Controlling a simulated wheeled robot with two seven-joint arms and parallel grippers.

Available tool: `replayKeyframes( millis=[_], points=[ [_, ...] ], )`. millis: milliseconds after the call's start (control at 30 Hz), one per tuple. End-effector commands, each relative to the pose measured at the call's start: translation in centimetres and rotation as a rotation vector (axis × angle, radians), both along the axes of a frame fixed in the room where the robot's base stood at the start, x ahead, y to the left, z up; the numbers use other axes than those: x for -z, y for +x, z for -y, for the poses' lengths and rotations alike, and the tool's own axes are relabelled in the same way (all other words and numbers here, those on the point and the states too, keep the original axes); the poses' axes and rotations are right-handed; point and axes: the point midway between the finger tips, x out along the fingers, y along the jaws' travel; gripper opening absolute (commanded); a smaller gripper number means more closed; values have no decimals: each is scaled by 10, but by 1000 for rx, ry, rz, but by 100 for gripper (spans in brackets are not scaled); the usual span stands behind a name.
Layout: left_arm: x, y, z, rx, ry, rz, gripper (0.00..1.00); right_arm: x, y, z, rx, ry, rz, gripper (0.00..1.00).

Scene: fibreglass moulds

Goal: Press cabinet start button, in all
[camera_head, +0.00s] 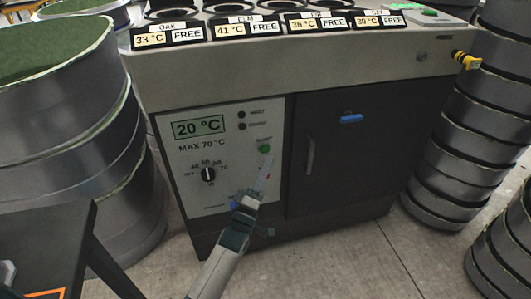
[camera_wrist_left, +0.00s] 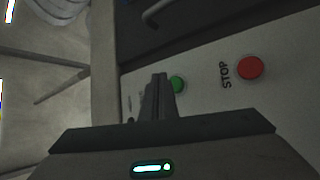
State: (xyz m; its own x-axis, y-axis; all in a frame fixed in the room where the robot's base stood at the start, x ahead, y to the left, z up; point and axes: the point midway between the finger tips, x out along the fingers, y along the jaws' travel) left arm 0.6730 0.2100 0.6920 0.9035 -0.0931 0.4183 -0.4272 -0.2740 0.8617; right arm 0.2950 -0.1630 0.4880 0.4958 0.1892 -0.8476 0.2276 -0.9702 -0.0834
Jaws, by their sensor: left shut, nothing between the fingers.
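The cabinet (camera_head: 344,75) has a pale control panel (camera_head: 174,117) on its lower left front. The green start button (camera_head: 264,149) shows on the panel's right side in the head view and partly behind my fingers in the left wrist view (camera_wrist_left: 179,84). My left gripper (camera_head: 267,162) is shut and empty, its tips just below the green button in the head view. The shut fingers also show in the left wrist view (camera_wrist_left: 159,82). I cannot tell whether they touch the button. A red button (camera_wrist_left: 249,68) marked STOP is beside it. My right gripper is not in view.
The panel has a display (camera_head: 198,127) reading 20 °C and a knob (camera_head: 208,174). A dark door (camera_head: 350,160) is to its right. Stacked round moulds (camera_head: 75,130) stand left, others (camera_head: 470,145) right. A dark table (camera_head: 45,235) is at the lower left.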

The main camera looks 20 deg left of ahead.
Motion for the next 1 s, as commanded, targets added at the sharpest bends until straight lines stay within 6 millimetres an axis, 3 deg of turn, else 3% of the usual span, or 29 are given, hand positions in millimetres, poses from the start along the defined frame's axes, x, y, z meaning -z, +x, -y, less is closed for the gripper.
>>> replayKeyframes(
  millis=[233, 1000],
  points=[
    [0, 9, -6, 0, 0, 0, 0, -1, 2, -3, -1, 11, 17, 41],
    [0, 9, -6, 0, 0, 0, 0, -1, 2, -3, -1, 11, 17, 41]
  ],
)
